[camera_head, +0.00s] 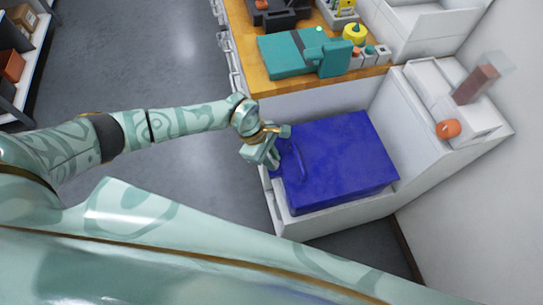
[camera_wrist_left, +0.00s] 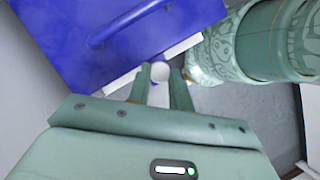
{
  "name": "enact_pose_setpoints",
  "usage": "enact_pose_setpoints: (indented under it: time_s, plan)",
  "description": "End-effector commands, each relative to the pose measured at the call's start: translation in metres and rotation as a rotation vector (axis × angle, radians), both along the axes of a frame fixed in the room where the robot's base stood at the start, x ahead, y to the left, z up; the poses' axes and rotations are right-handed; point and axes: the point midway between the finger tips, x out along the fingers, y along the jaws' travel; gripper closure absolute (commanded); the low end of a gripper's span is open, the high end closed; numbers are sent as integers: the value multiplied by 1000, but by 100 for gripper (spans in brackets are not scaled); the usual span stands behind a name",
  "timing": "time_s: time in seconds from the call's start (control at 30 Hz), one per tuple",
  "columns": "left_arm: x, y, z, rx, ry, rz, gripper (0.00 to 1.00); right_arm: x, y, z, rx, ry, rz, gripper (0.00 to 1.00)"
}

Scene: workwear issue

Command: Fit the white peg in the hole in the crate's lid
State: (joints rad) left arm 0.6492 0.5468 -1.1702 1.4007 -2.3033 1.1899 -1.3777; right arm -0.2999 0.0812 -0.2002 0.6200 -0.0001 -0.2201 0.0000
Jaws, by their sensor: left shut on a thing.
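My left gripper (camera_head: 266,156) is at the left edge of the blue crate lid (camera_head: 345,160), near its blue handle (camera_head: 297,161). In the left wrist view the gripper (camera_wrist_left: 161,78) is shut on the white peg (camera_wrist_left: 159,72), whose round pale end shows between the fingers. The blue lid (camera_wrist_left: 65,35) and its handle (camera_wrist_left: 130,24) lie just past the fingertips in that view. I cannot make out the hole in either view, nor tell whether the peg touches the lid. My right gripper is not in view.
The crate stands in a white open-topped unit (camera_head: 335,212). Behind it is a wooden counter (camera_head: 245,48) with a teal machine (camera_head: 305,55) and a yellow item (camera_head: 354,33). A white ledge at right holds an orange object (camera_head: 448,129). Grey floor (camera_head: 150,60) is clear at left.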

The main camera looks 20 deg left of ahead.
Motion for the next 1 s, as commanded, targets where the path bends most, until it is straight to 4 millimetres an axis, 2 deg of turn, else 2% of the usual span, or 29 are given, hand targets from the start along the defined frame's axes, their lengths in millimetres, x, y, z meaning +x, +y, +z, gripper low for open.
enact_pose_setpoints:
  time_s: [0.6, 1.0]
  plan:
    - [0, 0, -13, 1, 1, 0, 100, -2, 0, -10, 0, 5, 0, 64]
    - [0, 0, -14, 0, 0, 0, 100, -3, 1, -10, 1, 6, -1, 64]
